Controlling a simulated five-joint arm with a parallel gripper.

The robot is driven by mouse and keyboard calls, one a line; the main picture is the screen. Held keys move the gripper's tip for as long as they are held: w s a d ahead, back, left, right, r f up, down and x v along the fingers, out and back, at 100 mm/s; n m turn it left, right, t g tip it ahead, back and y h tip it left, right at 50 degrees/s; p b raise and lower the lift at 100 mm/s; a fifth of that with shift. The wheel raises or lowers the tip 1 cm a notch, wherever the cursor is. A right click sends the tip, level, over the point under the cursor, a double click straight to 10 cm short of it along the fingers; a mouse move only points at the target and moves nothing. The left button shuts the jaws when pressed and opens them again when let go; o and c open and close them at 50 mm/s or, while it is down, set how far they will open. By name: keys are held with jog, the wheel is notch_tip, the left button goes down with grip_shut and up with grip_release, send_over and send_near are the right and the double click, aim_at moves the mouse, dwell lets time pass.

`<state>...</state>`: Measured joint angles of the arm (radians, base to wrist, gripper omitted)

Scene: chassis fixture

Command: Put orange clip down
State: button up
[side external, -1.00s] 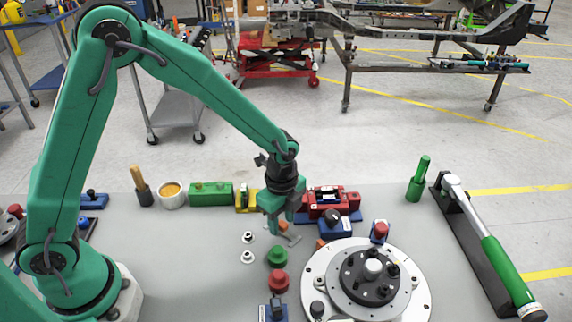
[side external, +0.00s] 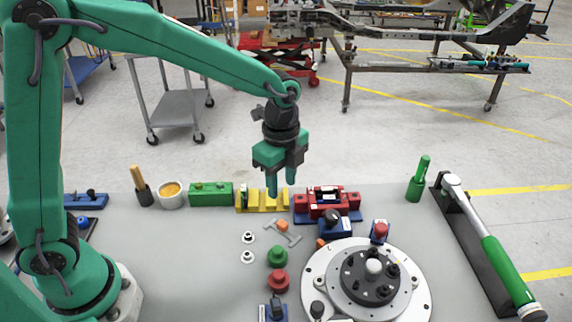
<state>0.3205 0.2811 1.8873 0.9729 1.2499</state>
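A small orange piece (side external: 283,226), which looks like the orange clip, lies on or against a thin grey bracket (side external: 287,238) on the grey table. A second small orange bit (side external: 320,243) shows at the left edge of the blue block. My gripper (side external: 281,188) points down, above and behind the orange piece, clear of it. Its two green fingers stand apart with nothing visible between them. Its fingertips overlap the yellow block in the picture.
A yellow block (side external: 245,202), green block (side external: 211,194) and red fixture (side external: 327,203) line the back. A blue block (side external: 335,228) and a round plate (side external: 417,300) stand right. Green (side external: 277,256) and red (side external: 278,281) knobs stand in front.

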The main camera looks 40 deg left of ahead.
jog(key=shift+r, duration=0.25)
dwell(0.4)
jog(key=s+a+r+n+t, duration=0.2)
jog(key=s+a+r+n, duration=0.3)
jog(key=s+n, duration=0.3)
jog(key=s+a+r+n+t, duration=0.3)
jog(key=s+a+r+n, duration=0.2)
jog(key=s+a+n, duration=0.3)
jog(key=shift+s+r+n+t, duration=0.2)
jog(key=shift+s+n+t, duration=0.1)
jog(key=shift+s+n, duration=0.55)
